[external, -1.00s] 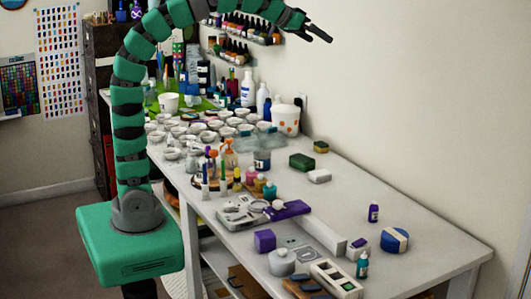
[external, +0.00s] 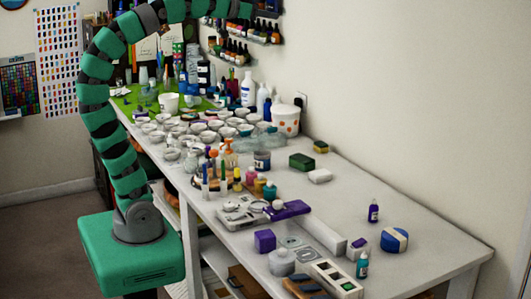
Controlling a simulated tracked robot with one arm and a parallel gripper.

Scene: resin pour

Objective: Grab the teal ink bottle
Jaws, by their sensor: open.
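A small teal bottle (external: 362,266) with a pale label stands upright near the front edge of the white table, at the lower right. Another small teal bottle (external: 270,191) stands farther back in a group of small coloured bottles. My arm arches up from its green base and runs along the top edge of the picture. I cannot see my gripper in the current view. Nothing covers the front teal bottle.
A grey case with square openings (external: 336,280) lies just left of the front teal bottle. A blue round tub (external: 394,240) and a purple bottle (external: 373,211) stand behind it. A purple box (external: 265,240) is farther left. The table's right part (external: 440,255) is clear.

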